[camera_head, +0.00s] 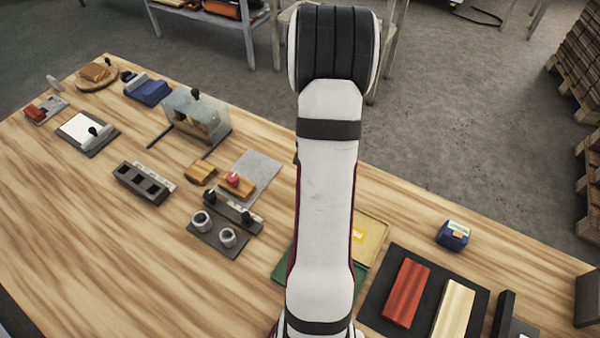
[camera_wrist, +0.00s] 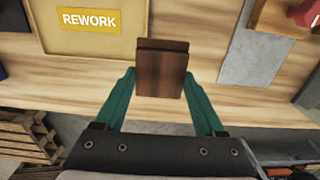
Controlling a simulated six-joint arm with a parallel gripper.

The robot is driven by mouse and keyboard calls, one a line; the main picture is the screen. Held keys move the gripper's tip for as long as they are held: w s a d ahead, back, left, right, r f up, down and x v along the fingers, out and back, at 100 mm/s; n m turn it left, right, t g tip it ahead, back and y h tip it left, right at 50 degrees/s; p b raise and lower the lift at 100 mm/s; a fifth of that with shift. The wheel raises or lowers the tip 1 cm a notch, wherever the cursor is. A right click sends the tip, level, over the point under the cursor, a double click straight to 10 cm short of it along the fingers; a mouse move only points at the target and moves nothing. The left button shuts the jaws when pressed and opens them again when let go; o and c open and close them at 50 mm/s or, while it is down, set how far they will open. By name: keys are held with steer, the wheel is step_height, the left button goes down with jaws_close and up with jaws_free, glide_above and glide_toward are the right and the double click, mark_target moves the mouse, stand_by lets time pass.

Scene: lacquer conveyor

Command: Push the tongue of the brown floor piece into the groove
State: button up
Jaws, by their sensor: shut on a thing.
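The brown floor piece (camera_wrist: 162,80) is in the wrist view, upper middle, between the two green fingers of my gripper (camera_wrist: 160,76). My gripper is shut on it. A narrow step runs along its far edge. The piece appears over the table; I cannot tell whether it touches anything. No groove can be made out. In the head view my own arm hides the gripper and the brown piece. A red board (camera_head: 407,292) and a pale board (camera_head: 453,310) lie side by side on a dark mat (camera_head: 376,290) at the lower right.
A yellowish tray (camera_wrist: 135,48) labelled REWORK lies at the wrist view's upper left. A grey plate (camera_wrist: 255,57) lies right of the brown piece. In the head view, a blue box (camera_head: 453,236) stands behind the mat. Several fixtures fill the left side; the table's front left is bare.

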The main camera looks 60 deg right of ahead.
mark_target(251, 173)
steer(key=s+r, duration=0.4)
steer(key=s, duration=0.3)
steer(key=w+d+f, duration=0.2)
steer(key=w, duration=0.4)
steer(key=w+d+f, duration=0.2)
steer(key=w, duration=0.4)
steer(key=w+d+f, duration=0.2)
steer(key=w+f, duration=0.1)
steer(key=w, duration=0.3)
steer(key=shift+w+d, duration=0.1)
steer(key=w+f, duration=0.1)
steer(key=w, duration=0.1)
steer(key=w+f, duration=0.1)
steer(key=w, duration=0.1)
steer(key=w+a+f, duration=0.1)
steer(key=w, duration=0.1)
steer(key=shift+w+f, duration=0.15)
steer(key=shift+w, duration=0.2)
steer(key=shift+a, duration=2.95)
steer(key=shift+a, duration=1.1)
steer(key=o, duration=1.3)
